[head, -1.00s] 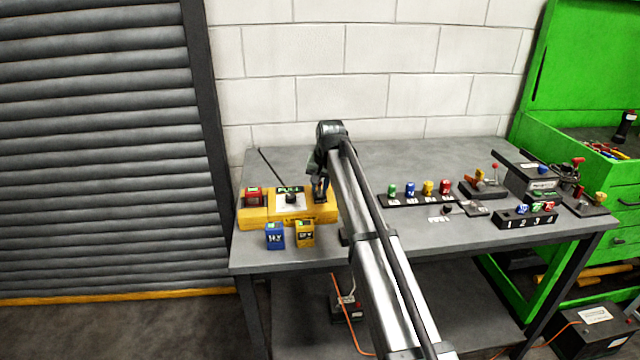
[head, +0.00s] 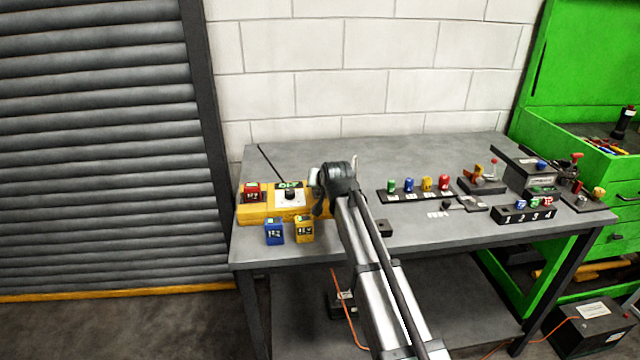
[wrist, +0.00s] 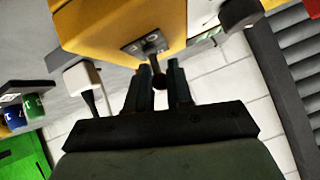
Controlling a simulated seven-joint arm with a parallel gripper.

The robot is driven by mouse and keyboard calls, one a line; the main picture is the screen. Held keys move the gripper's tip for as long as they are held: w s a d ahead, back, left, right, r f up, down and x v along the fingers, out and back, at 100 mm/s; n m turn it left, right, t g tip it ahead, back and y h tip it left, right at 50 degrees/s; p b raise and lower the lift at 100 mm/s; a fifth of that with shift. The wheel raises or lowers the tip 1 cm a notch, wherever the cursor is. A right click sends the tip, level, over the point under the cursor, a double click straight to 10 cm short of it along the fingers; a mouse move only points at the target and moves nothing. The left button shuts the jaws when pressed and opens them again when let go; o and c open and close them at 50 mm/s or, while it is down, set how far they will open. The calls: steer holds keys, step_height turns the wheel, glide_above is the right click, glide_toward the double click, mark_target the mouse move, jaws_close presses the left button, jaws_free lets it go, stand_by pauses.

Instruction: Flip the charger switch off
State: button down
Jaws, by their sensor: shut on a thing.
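The yellow charger (head: 255,216) sits at the left end of the grey workbench, with a dark knob (head: 291,194) and a small display (head: 290,184) on top. The display has green lettering that I cannot read surely. In the wrist view the charger's yellow body (wrist: 115,25) fills the upper part. A dark plate (wrist: 145,44) on its side carries the short switch lever (wrist: 156,68). My gripper (wrist: 160,72) has its two fingers closed on this lever. In the head view my gripper (head: 319,205) is at the charger's right end, its fingertips mostly hidden.
Several coloured pieces stand on a dark strip (head: 405,198) to the right. The bench's back middle is clear.

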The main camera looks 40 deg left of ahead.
steer(key=shift+f, duration=0.1)
steer(key=c, duration=1.1)
jaws_free()
steer(key=shift+o, duration=0.2)
steer(key=v, duration=1.3)
steer(key=shift+s+d, duration=0.25)
